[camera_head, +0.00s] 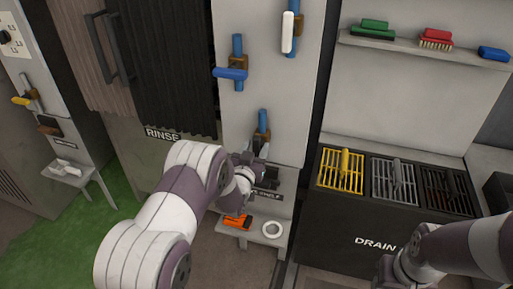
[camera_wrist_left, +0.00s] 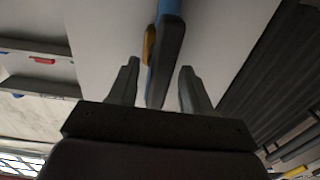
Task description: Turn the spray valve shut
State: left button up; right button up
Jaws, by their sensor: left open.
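Three valves on blue pipes sit on the light panel (camera_head: 260,95): one with a white handle (camera_head: 288,30) at the top, one with a blue handle (camera_head: 231,73) lying across its pipe, and a lower one (camera_head: 262,131) with a dark handle. I cannot read which is the spray valve. My left gripper (camera_head: 263,172) is at the lower valve and partly hides it. In the left wrist view my left gripper (camera_wrist_left: 160,72) is open, with the dark handle (camera_wrist_left: 167,55) between its fingers and gaps on both sides. My right gripper is out of frame.
A small shelf (camera_head: 255,237) below holds an orange item (camera_head: 238,221) and a white ring (camera_head: 272,229). The drain unit (camera_head: 345,225) with several grates stands to the right. Brushes lie on a ledge (camera_head: 400,43) above it. A dark curtain (camera_head: 165,70) hangs at the left.

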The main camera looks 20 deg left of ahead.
pick_arm(q)
jog(key=shift+w, duration=0.5)
jog(key=c, duration=0.9)
jog(key=shift+o, duration=0.2)
